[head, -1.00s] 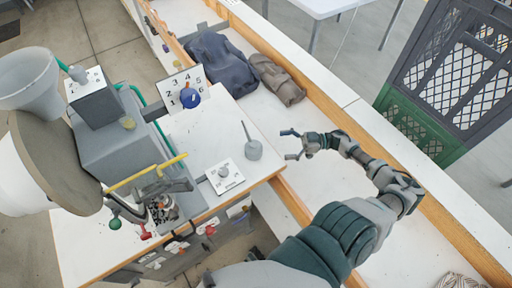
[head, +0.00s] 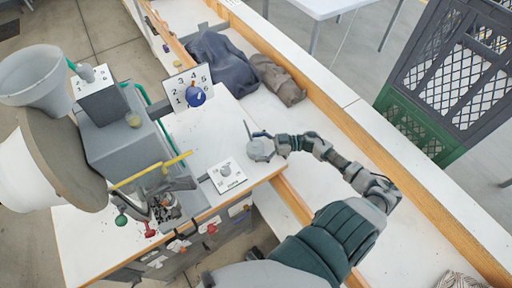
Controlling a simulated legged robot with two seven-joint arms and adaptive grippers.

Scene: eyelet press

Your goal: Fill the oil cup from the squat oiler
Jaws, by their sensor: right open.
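The squat oiler (head: 260,152), a small grey can with a thin upright spout, stands on the white table near its right edge. My right gripper (head: 268,143) is open at the oiler, with its fingers close around the upper right of the can. I cannot tell whether they touch it. A small amber cup (head: 133,119), which looks like the oil cup, sits on top of the grey press body (head: 125,145) at the left. Its fill level is too small to tell. My left gripper is not in view.
A dial plate with a blue knob (head: 196,96) and a small dial plate (head: 226,175) flank the table's clear middle. A yellow lever (head: 150,172) sticks out from the press. Dark and brown cloth bundles (head: 278,80) lie on the bench behind.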

